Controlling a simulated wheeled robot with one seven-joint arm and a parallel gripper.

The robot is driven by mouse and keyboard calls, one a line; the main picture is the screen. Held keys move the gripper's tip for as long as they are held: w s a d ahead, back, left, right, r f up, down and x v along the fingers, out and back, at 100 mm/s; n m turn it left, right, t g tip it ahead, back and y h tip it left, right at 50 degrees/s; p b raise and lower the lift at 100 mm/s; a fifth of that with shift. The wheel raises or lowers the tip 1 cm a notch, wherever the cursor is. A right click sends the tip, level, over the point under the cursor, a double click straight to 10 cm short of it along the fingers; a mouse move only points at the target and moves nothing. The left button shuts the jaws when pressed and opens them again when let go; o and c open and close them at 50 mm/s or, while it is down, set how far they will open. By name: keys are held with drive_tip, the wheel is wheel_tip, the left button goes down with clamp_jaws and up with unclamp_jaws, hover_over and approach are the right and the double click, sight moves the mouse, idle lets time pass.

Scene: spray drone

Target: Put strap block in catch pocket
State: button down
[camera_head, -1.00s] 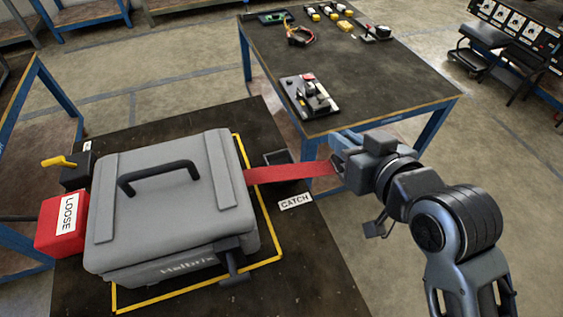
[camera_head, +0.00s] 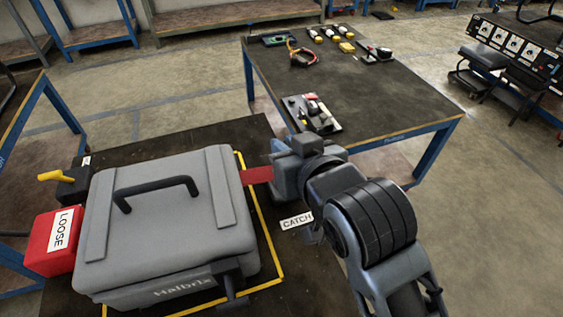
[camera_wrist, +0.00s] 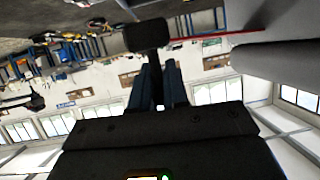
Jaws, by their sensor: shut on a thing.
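The red strap (camera_head: 257,175) runs from the right side of the grey case (camera_head: 150,235) to my gripper (camera_head: 282,168). My gripper is shut on the dark strap block, which shows at the fingertips in the wrist view (camera_wrist: 147,35), with the red strap (camera_wrist: 218,36) leading off from it. In the head view my gripper hides the block. The catch pocket is hidden behind my gripper and arm, above the white CATCH label (camera_head: 297,220). I cannot tell whether the block touches the pocket.
The grey case with its black handle fills the near bench inside a yellow outline. A red LOOSE block (camera_head: 52,243) and a black box with a yellow lever (camera_head: 55,175) stand to its left. A second table (camera_head: 385,95) with tools stands behind.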

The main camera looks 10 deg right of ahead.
drive_tip(key=shift+w+a+f, duration=0.3)
drive_tip(key=shift+a+f, duration=0.05)
drive_tip(key=shift+a, duration=0.05)
drive_tip(key=shift+f, duration=1.95)
drive_tip(key=shift+f, duration=0.1)
drive_tip(key=c, duration=1.1)
unclamp_jaws()
drive_tip(key=v, duration=1.2)
drive_tip(key=shift+b, duration=0.3)
drive_tip(key=shift+d, duration=0.1)
